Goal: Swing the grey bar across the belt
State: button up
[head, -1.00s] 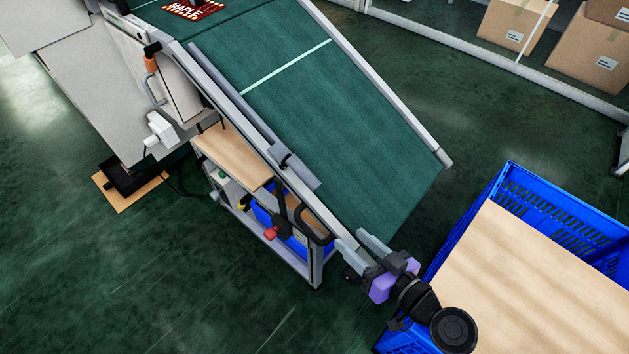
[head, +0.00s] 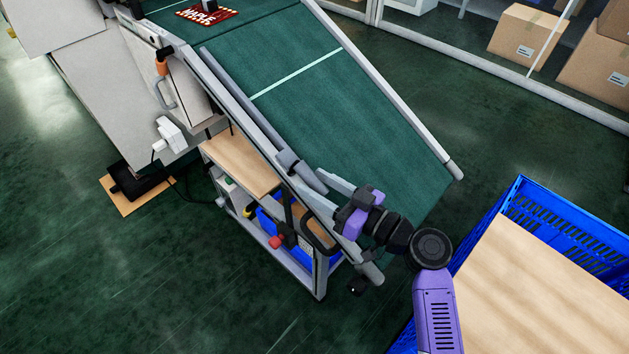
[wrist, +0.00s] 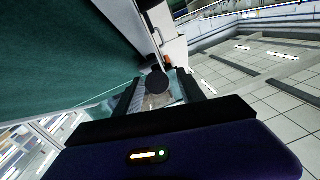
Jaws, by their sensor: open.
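The grey bar (head: 245,105) lies lengthwise along the belt's near side rail, not across the belt. A dark grey collar (head: 288,162) sits near its lower end. The green belt (head: 340,120) slopes down to the right. My gripper (head: 322,194) is open at the bar's lower end, its fingers pointing up along the bar. In the wrist view, a dark round piece (wrist: 157,82) shows ahead between my open fingers (wrist: 158,92). I cannot tell whether the fingers touch the bar.
A red board marked MAPLE (head: 207,14) lies at the belt's upper end. A blue crate (head: 540,205) with a tan panel (head: 550,275) stands at lower right. A small cart (head: 318,280) with a wooden top is under the near rail. A white machine (head: 115,90) stands left.

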jog(key=shift+w+a, duration=0.3)
jog(key=shift+a, duration=0.15)
jog(key=shift+c, duration=0.2)
grip_shut()
dwell(1.0)
